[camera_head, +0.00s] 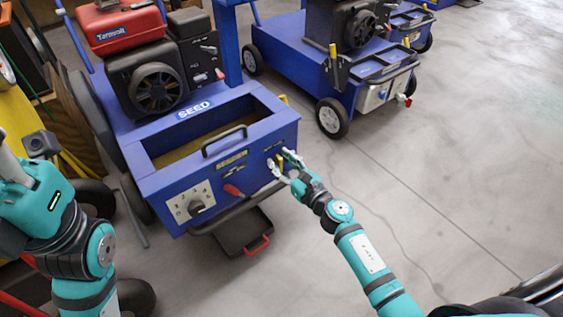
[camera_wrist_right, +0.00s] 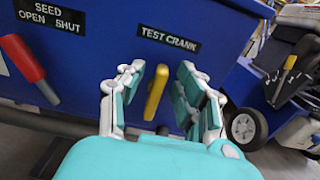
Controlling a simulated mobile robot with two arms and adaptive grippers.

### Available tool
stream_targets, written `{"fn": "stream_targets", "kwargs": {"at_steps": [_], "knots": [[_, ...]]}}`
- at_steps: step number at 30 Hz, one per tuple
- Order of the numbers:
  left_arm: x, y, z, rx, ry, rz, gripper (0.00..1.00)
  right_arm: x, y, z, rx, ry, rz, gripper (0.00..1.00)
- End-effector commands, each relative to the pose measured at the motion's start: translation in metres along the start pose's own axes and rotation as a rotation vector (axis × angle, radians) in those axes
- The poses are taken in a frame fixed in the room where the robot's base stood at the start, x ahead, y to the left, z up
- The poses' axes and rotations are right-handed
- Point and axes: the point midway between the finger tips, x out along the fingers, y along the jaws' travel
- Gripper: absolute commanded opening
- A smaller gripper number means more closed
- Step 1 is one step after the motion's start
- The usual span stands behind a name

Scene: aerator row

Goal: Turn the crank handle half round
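The yellow crank handle (camera_wrist_right: 156,92) is on the blue front panel, under the label TEST CRANK (camera_wrist_right: 169,39). It stands nearly upright, its top leaning slightly right in the right wrist view. In the head view it shows small and yellow (camera_head: 281,162), at the right end of the seed box front. My right gripper (camera_head: 285,164) is open in front of the panel. In the right wrist view its fingers (camera_wrist_right: 155,98) stand on either side of the handle, with gaps visible on both sides. My left arm shows at the left edge of the head view, but its fingertips do not.
A red-gripped seed lever (camera_wrist_right: 24,58) is left of the crank, near a numbered dial plate (camera_head: 195,202). The blue seed box (camera_head: 155,182) has a black handle on its front. A second blue machine (camera_head: 290,62) stands behind. The floor to the right is clear.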

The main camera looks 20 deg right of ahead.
Motion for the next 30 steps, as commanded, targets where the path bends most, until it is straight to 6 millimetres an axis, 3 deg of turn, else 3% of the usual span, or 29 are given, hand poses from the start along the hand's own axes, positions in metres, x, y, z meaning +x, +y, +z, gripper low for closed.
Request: {"fn": "stream_targets", "kwargs": {"at_steps": [3, 11, 30], "knots": [[0.0001, -0.0001, 0.0000, 0.000, 0.000, 0.000, 0.00, -0.0002, 0.0002, -0.0001, 0.000, 0.000, 0.000, 0.35], [0.0001, -0.0001, 0.0000, 0.000, -0.001, 0.000, 0.00, -0.0005, 0.0004, -0.0001, 0.000, 0.000, 0.001, 0.01], [0.0005, -0.0005, 0.0005, 0.000, -0.004, -0.002, 0.00, -0.0005, 0.0014, 0.0001, 0.070, 0.000, 0.007, 0.00]]}}
